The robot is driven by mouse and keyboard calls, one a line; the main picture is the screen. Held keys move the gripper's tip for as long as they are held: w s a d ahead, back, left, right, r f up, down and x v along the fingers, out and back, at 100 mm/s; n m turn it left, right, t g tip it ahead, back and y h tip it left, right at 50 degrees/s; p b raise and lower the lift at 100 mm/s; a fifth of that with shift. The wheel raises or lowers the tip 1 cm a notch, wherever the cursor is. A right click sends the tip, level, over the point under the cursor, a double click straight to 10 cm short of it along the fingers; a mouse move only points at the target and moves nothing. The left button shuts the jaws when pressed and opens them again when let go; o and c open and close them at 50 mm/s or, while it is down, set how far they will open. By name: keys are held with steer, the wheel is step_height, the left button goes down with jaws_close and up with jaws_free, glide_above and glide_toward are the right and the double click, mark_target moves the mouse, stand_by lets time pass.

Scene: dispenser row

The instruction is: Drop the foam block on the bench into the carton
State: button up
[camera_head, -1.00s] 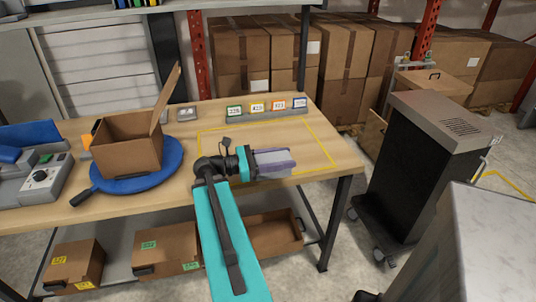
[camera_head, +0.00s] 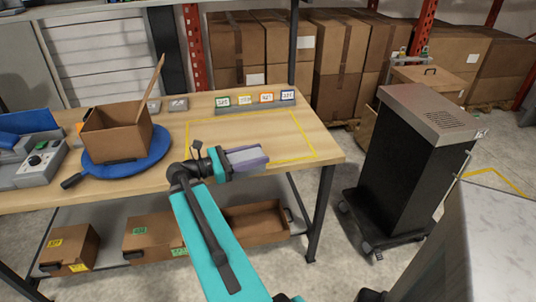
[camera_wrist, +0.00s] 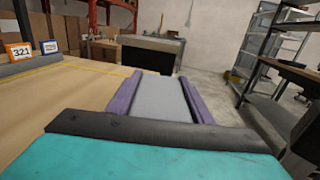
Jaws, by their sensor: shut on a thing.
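My gripper (camera_head: 254,156) is shut on a grey block, the foam block (camera_head: 243,156), with one purple finger along each side. It holds the block over the front part of the bench (camera_head: 297,121), near the yellow taped outline. In the wrist view the foam block (camera_wrist: 160,98) lies between the two purple fingers. The carton (camera_head: 117,138) is open, brown, with one flap standing up. It stands on a blue round turntable (camera_head: 160,150) on the left part of the bench, left of my gripper and apart from it.
Several number tags stand on a grey rail (camera_head: 256,106) at the bench's back. A grey device with a dial (camera_head: 38,160) sits at the left end. Cardboard bins (camera_head: 252,222) are on the shelf below. A dark cabinet (camera_head: 416,155) stands to the right.

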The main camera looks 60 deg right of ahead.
steer(key=w+a+f+n+t+h, duration=0.1)
steer(key=w+a+n+t+h, duration=0.3)
steer(key=w+a, duration=0.75)
steer(key=w+a+f+n+t+y, duration=0.1)
steer(key=w+a+n+t, duration=0.3)
steer(key=a, duration=0.8)
steer(key=w+a+f+n+t+y, duration=0.1)
steer(key=w+a+n+t, duration=0.3)
steer(key=w+a+t, duration=0.4)
steer(key=w+a+f+n+t+y, duration=0.1)
steer(key=w+a+f+n+t, duration=0.1)
steer(key=w+a+n+t, duration=0.2)
steer(key=w+a+t, duration=0.3)
steer(key=w+a, duration=0.5)
steer(key=a, duration=0.5)
steer(key=shift+s+f, duration=0.1)
